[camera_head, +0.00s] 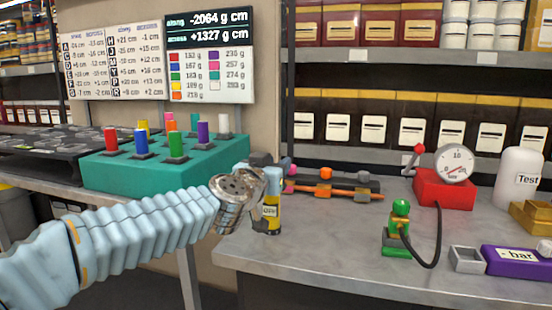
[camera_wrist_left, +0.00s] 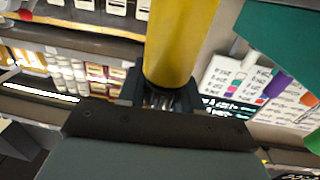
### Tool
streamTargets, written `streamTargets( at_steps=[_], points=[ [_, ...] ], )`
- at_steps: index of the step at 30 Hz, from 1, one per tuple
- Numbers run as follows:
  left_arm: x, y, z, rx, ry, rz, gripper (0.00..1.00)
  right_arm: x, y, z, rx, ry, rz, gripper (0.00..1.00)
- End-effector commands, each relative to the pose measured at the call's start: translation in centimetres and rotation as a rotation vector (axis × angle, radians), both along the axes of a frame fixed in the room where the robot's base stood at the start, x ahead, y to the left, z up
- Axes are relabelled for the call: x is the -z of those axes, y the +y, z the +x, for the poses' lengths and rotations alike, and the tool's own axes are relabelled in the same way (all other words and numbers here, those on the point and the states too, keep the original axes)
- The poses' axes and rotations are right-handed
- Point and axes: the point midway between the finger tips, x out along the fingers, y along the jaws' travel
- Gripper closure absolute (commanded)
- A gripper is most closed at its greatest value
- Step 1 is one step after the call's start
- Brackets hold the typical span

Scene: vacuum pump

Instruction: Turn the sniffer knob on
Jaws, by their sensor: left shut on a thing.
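I cannot tell which part of the cylinder is the knob. My right gripper is not in view.
A teal block (camera_head: 100,177) with several coloured pegs stands left, behind my arm. Right of the cylinder are a dark rack with an orange rod (camera_head: 335,191), a green valve (camera_head: 397,240) with a black hose, a red gauge base (camera_head: 440,192) and a purple "- bar" box (camera_head: 512,262). The front counter middle is clear.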

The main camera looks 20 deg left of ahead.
Motion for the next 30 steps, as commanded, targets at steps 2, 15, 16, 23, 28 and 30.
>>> streamTargets(
  at_steps=[2,15,16,23,28,30],
  points=[
    [-0.3,-0.1,0.0,-0.045,0.002,-0.001,0.96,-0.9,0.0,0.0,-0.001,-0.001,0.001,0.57],
    [0.1,0.6,0.0,-0.462,0.004,0.002,0.96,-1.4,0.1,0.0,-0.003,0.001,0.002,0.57],
    [0.1,0.7,0.0,-0.49,0.003,0.001,0.96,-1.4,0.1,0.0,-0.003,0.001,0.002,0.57],
    [0.1,1.1,-0.2,-0.678,0.002,0.001,0.96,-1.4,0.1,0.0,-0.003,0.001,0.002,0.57],
    [0.1,1.3,-0.3,-0.772,0.002,0.0,0.96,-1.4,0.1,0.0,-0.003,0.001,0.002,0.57],
    [0.1,1.4,-0.4,-0.8,0.001,0.001,0.96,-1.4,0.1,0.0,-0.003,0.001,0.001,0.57]
  ],
)
